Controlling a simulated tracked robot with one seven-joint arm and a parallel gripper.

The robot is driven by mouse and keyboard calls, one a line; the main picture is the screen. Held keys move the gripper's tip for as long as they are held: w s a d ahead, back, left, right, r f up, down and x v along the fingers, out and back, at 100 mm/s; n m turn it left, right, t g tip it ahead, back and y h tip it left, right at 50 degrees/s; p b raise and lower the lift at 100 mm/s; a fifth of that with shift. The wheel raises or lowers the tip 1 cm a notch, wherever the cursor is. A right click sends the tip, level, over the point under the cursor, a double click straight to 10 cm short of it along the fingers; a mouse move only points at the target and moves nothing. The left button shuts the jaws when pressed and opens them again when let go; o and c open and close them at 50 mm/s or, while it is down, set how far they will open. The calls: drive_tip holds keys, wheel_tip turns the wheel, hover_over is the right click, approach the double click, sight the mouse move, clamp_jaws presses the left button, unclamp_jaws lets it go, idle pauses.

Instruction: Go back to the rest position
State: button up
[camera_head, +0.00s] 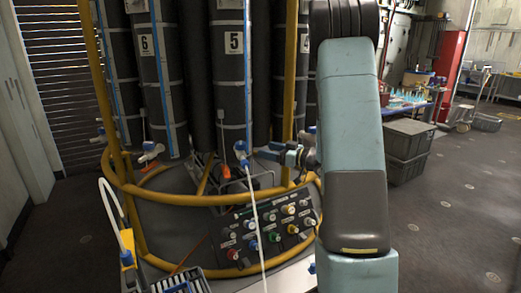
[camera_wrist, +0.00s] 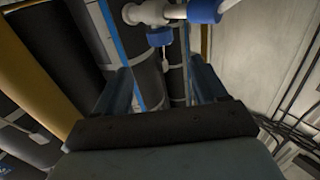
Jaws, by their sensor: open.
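My gripper (camera_wrist: 162,85) is open in the wrist view, with its two blue-grey fingers spread apart. Nothing shows gripped between them. A white pipe fitting with blue parts (camera_wrist: 160,14) lies beyond the fingertips, at the top of that view. In the head view my gripper (camera_head: 268,151) shows at the foot of dark cylinder 5 (camera_head: 233,70), close to a blue and white valve (camera_head: 240,150). I cannot tell whether it touches the valve. My arm hides part of the wrist and what is behind it.
A yellow rail (camera_head: 170,199) rings the cylinders. A panel with coloured connectors (camera_head: 267,232) stands below, and a white hose (camera_head: 257,220) hangs from the valve. Grey crates (camera_head: 407,139) and a cluttered table (camera_head: 436,92) stand at right. The floor at right front is clear.

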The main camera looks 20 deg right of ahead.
drive_tip(key=shift+s+d, duration=0.3)
drive_tip(key=shift+s, duration=0.05)
idle(0.3)
wheel_tip(320, 180, up, 8)
drive_tip(key=w+m+t+h, duration=0.1)
drive_tip(key=m+t+h, duration=0.1)
drive_tip(key=h, duration=0.5)
drive_tip(key=s+r+m+g+h, duration=0.2)
drive_tip(key=s+r+m+h, duration=0.2)
drive_tip(key=s+r+h, duration=0.15)
drive_tip(key=s+a+m+g, duration=0.1)
drive_tip(key=s+a+g, duration=0.3)
drive_tip(key=s, duration=1)
drive_tip(key=s+a+f+m+g, duration=0.1)
drive_tip(key=s+a+g, duration=0.3)
drive_tip(key=s, duration=1.1)
drive_tip(key=a, duration=0.3)
drive_tip(key=shift+s+f+y, duration=0.25)
drive_tip(key=shift+y, duration=0.1)
